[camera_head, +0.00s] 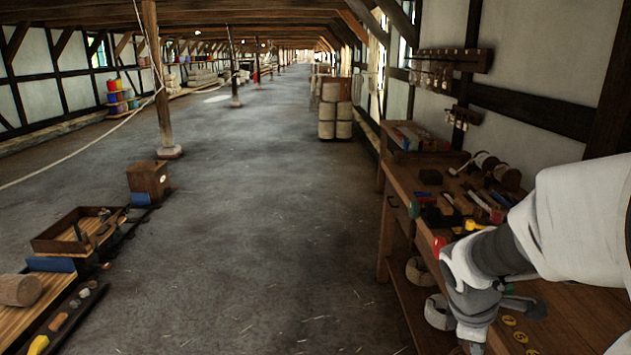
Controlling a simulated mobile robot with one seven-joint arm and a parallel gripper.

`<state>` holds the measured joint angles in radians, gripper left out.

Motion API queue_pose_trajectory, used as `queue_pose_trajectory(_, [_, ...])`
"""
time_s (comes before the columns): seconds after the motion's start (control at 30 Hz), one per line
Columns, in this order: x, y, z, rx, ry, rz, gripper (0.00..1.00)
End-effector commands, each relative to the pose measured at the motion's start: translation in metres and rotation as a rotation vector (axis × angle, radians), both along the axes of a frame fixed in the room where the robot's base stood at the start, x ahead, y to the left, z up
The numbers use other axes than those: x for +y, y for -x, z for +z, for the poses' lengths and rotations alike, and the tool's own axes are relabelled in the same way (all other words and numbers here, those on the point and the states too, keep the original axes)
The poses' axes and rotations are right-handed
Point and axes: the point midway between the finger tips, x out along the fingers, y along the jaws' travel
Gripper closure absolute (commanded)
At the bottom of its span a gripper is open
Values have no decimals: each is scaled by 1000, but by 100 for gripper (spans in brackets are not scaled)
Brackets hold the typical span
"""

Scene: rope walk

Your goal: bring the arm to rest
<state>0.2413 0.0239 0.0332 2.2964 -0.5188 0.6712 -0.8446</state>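My arm reaches in from the right edge over the workbench (556,322), white with dark grey joints. My gripper (473,342) points down at the bottom of the view, by the bench's front edge. Its fingertips are cut off or too small to make out, so I cannot tell whether it is open or shut. I see nothing clearly held in it. The arm hides part of the bench top.
Tools, spools and small blocks crowd the bench's far part. Yellow discs (514,329) lie near the arm. Rope coils (437,311) sit on the shelf below. A wooden tray (60,244) stands at left. The middle floor is clear, with a post (160,80) and stacked bales (335,110) farther off.

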Motion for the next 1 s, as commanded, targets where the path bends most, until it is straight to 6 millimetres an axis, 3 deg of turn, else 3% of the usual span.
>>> queue_pose_trajectory(0.03, [10, 5, 25, -56, -20, -61, 100])
queue_pose_trajectory(0.1, [24, 14, 47, -123, -60, -158, 100])
queue_pose_trajectory(0.5, [105, 77, 149, -429, -407, -666, 100])
queue_pose_trajectory(0.7, [133, 103, 174, -484, -573, -832, 100])
queue_pose_trajectory(1.0, [143, 113, 179, -494, -637, -898, 100])
